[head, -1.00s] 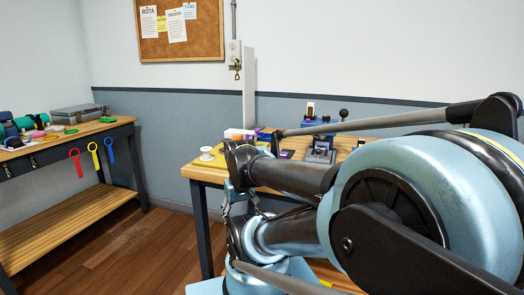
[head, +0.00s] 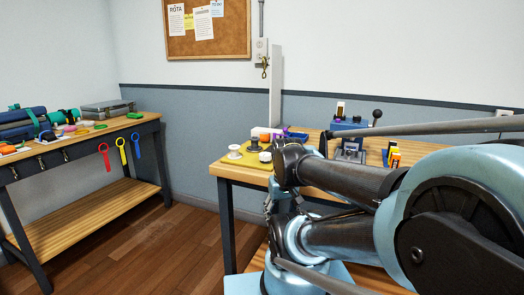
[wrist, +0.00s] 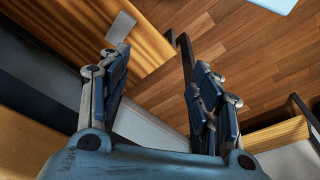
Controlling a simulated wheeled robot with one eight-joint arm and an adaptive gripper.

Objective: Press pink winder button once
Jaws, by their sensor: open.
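I cannot make out a pink winder button in either view. A blue device (head: 347,123) with a black-knobbed lever stands at the back of the right workbench (head: 232,171). A grey metal fixture (head: 350,150) sits in front of it, partly behind my arm. My gripper (wrist: 155,60) is open in the wrist view, with its two fingers apart and nothing between them. It points down toward the floor and bench edges. In the head view, the end of my arm hangs by the front of the right workbench, and my arm hides much of the bench top.
Wooden floor (head: 150,235) lies open between the benches.

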